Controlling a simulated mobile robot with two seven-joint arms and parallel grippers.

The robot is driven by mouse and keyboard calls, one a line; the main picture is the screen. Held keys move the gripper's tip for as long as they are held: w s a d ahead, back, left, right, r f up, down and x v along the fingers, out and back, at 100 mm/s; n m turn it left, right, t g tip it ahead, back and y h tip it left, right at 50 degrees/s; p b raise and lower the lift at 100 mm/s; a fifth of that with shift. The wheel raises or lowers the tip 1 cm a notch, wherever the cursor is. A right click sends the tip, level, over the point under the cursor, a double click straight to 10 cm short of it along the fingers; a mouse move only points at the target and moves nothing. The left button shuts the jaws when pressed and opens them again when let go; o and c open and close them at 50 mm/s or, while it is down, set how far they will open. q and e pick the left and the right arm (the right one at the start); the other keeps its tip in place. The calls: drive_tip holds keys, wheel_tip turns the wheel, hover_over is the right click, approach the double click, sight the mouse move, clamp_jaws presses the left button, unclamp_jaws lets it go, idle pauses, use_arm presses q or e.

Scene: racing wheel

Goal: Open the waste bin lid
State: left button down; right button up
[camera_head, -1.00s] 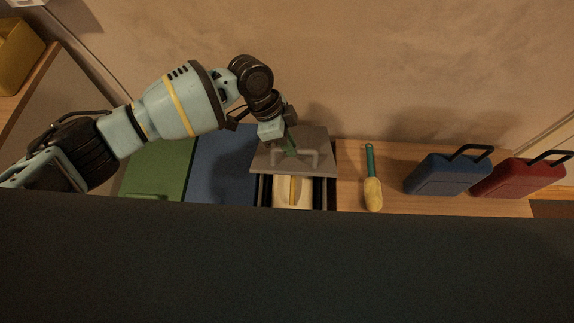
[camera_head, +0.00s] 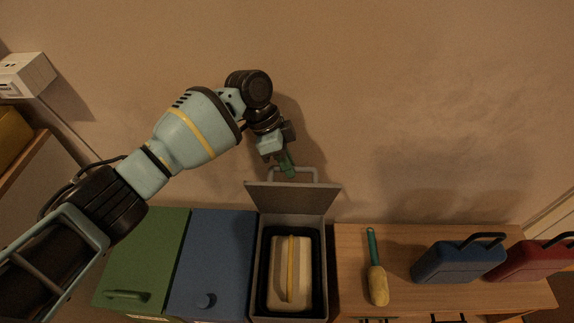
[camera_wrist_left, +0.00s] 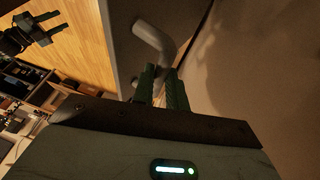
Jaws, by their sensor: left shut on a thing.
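The grey waste bin lid (camera_head: 290,199) stands raised at the back of its bin, tilted up near the wall, with the open bin (camera_head: 323,275) in front of it. A grey bar handle (camera_head: 318,172) runs along the lid's raised edge. My left gripper (camera_head: 290,172) is shut on the left part of this handle. In the left wrist view the green fingers (camera_wrist_left: 162,88) close around the handle (camera_wrist_left: 155,40), partly hiding it. Inside the bin is a cream box with a yellow handle (camera_head: 290,272).
Left of the open bin are a blue lid (camera_head: 212,260) and a green lid (camera_head: 147,255), both shut. To the right, a wooden top (camera_head: 350,245) holds a green-handled brush (camera_head: 376,275), a blue case (camera_head: 455,262) and a red case (camera_head: 530,262). The wall is close behind.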

use_arm(q)
drive_tip(key=shift+s+a+f, duration=0.1)
drive_tip(key=shift+a+f, duration=0.15)
drive_tip(key=shift+f, duration=0.4)
use_arm(e)
drive_tip(key=shift+s+f, duration=0.25)
drive_tip(key=shift+s, duration=0.15)
use_arm(q)
drive_tip(key=c, duration=1.7)
unclamp_jaws()
drive_tip(key=o, duration=0.3)
drive_tip(key=shift+w+r, duration=0.1)
drive_tip(key=shift+w, duration=0.15)
drive_tip(key=shift+d+r, duration=0.1)
use_arm(e)
drive_tip(key=shift+w, duration=0.2)
use_arm(q)
drive_tip(key=shift+s+r, duration=0.1)
drive_tip(key=shift+r, duration=0.1)
drive_tip(key=v, duration=0.7)
drive_tip(key=shift+r, duration=0.25)
use_arm(e)
drive_tip(key=shift+r, duration=0.1)
use_arm(q)
drive_tip(key=shift+f, duration=0.1)
